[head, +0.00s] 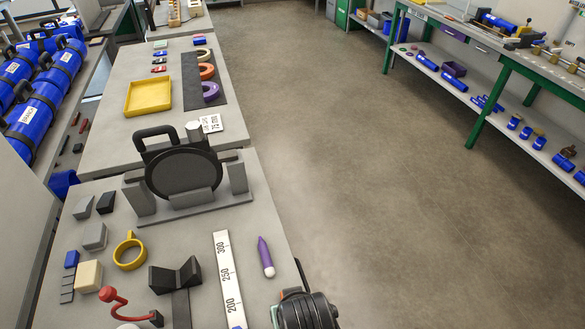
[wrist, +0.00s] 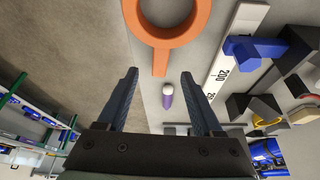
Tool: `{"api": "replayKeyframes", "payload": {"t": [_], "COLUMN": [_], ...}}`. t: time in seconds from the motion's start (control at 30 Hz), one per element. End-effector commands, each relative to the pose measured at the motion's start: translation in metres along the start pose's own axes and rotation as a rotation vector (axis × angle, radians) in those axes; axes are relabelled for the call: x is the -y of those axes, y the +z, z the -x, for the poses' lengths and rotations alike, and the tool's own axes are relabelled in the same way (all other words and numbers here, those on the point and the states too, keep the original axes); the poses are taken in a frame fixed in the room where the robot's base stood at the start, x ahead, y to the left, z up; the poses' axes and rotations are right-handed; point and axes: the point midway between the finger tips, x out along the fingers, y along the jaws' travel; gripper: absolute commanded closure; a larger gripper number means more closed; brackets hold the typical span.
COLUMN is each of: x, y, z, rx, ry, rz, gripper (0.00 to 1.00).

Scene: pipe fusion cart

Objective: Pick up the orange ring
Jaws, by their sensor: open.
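An orange ring (wrist: 192,35) with a straight tab shows large at the top of the wrist view, on the grey worktop; its top edge is cut off. Its tab points down the picture, and the tab's end appears between my fingertips. My gripper (wrist: 159,73) is open, with nothing between its fingers that I can see held; how far it is above the tab I cannot tell. In the head view, an orange roll-like ring (head: 207,71) lies on a dark mat at the far end; the tabbed ring is not visible there.
A purple marker (head: 265,257) lies beside a white ruler (head: 224,274) on the near worktop; the marker (wrist: 167,96) also shows between my fingers. A black V-shaped block (head: 175,275), a yellow ring (head: 129,251) and a red hooked piece (head: 122,303) are near. The floor at right is clear.

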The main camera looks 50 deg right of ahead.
Motion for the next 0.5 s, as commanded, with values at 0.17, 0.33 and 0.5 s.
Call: {"api": "replayKeyframes", "payload": {"t": [0.17, 0.33, 0.5], "x": [0.0, -0.001, -0.001], "y": [-0.001, -0.002, -0.003], "z": [-0.013, -0.024, -0.046], "rx": [-0.001, 0.001, 0.001], "ry": [0.0, 0.0, 0.0], "rz": [0.0, -0.001, -0.001], "gripper": [0.32, 0.32, 0.32]}}
